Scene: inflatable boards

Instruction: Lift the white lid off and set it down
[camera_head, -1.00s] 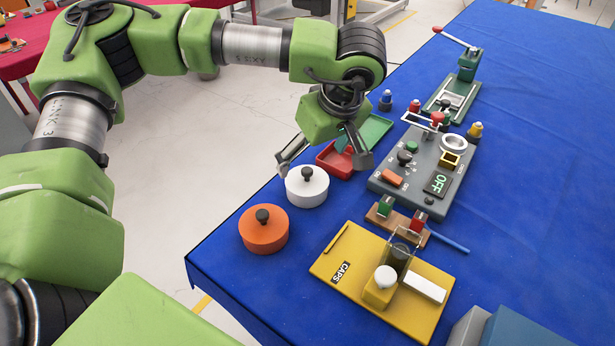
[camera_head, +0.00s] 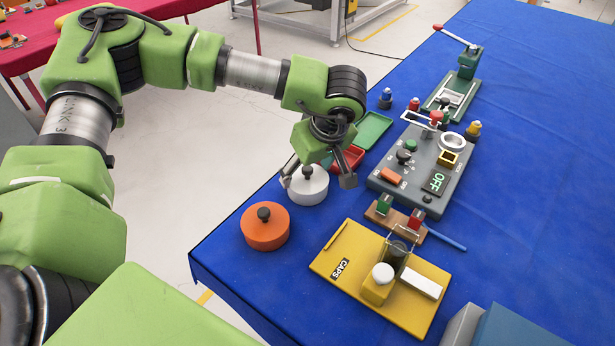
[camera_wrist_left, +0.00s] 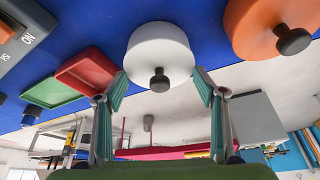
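The white lid (camera_head: 308,187) is a round cap with a black knob, on a white pot at the left edge of the blue table. I cannot tell whether a finger touches the pot. My right gripper is not in view.
An orange pot (camera_head: 264,228) with a black knob stands close by. Red (camera_head: 350,158) and green (camera_head: 372,131) trays lie behind. A grey control panel (camera_head: 390,180) and a yellow caps board (camera_head: 345,275) stand to the right. The table's far right is clear.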

